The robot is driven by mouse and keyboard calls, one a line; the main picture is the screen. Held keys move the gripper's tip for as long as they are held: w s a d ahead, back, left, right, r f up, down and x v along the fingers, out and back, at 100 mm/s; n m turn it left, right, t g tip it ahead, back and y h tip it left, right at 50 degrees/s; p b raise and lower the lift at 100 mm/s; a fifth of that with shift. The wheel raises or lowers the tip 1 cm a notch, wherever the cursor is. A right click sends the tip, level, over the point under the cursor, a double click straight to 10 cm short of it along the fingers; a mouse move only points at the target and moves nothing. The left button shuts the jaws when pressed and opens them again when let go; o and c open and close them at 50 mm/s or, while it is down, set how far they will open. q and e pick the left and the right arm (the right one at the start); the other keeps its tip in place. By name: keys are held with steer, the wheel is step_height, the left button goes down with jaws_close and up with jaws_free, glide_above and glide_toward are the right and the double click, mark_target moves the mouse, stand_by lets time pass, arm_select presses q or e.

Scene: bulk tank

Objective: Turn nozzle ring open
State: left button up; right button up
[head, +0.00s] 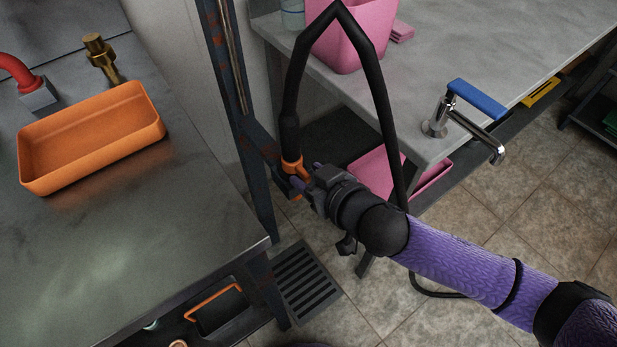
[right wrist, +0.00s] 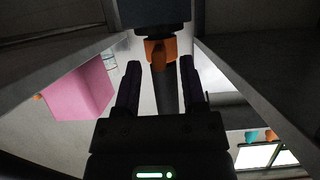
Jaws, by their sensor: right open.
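The orange nozzle ring (head: 293,165) sits around the dark nozzle at the lower left end of the black hose (head: 383,95), beside the dark upright post. The hose rises from it in a bent loop. My right gripper (head: 298,184) is right at the ring in the head view, its fingers partly hidden by its own body. In the right wrist view, the orange ring (right wrist: 157,51) is just beyond the two fingertips (right wrist: 160,66), with a dark cylinder between the fingers. The gripper is open, with gaps on both sides. My left gripper is not in view.
A steel counter with an orange tray (head: 60,184) and brass valve (head: 100,55) is at the left. A grey table with a pink bin (head: 350,40) and blue-handled tap (head: 476,98) is at the right. A floor grate (head: 305,283) lies below the post.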

steer(key=shift+w+a+f, duration=0.2)
steer(key=shift+w, duration=0.05)
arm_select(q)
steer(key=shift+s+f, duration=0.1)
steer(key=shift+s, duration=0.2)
arm_select(e)
steer(key=shift+r, duration=0.1)
jaws_close()
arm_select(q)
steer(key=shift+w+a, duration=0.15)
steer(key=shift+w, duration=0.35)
